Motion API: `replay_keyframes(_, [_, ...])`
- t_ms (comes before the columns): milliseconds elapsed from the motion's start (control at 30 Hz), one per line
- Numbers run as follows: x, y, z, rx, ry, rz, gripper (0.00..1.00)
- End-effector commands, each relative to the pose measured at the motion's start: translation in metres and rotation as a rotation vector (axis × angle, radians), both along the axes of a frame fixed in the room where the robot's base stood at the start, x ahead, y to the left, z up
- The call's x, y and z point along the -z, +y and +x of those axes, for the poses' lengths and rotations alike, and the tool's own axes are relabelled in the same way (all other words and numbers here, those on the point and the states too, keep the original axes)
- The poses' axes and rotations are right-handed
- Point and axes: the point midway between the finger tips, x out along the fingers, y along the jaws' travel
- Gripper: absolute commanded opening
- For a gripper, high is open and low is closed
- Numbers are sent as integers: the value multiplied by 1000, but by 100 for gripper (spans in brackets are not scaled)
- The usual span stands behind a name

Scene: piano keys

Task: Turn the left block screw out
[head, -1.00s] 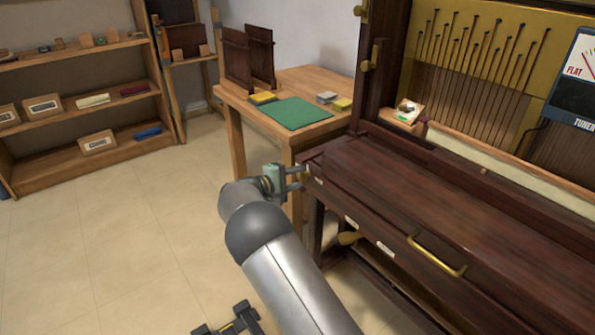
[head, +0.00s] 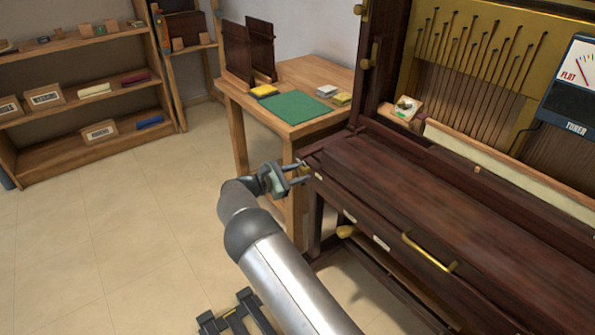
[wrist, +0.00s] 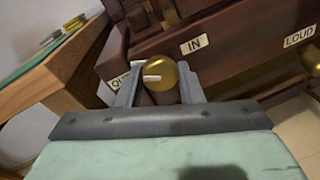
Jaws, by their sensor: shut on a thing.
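The left block screw is a round brass knob (wrist: 164,80) on the left end of the dark wooden piano front. A pale mark on its face points left in the wrist view. My gripper (wrist: 158,88) has a finger on each side of the knob and is shut on it. In the head view my gripper (head: 297,174) meets the piano's left corner, where the brass knob (head: 304,169) shows small between the fingers. The OUT label (wrist: 120,83) is partly hidden behind the left finger. The IN label (wrist: 195,44) is to the upper right of the knob.
A LOUD label (wrist: 298,36) and another brass knob (head: 346,231) are farther right. A brass handle (head: 428,252) is on the piano front. A wooden table (head: 305,70) with a green mat (head: 295,107) stands close behind my gripper. Floor (head: 120,220) to the left is clear.

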Motion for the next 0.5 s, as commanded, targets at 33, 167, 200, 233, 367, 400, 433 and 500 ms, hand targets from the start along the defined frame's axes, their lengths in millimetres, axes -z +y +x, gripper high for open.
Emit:
replay_keyframes(33, [3,0,-2,4,39,-29,11])
replay_keyframes(167, [3,0,-2,4,125,-107,11])
replay_keyframes(200, [4,0,-2,4,151,-130,11])
replay_keyframes(233, [4,0,-2,4,169,-146,11])
replay_keyframes(367, [4,0,-2,3,240,-209,11])
replay_keyframes(400, [4,0,-2,4,260,-226,11])
replay_keyframes(433, [4,0,-2,3,273,-239,11])
replay_keyframes(500, [4,0,-2,4,302,-265,11])
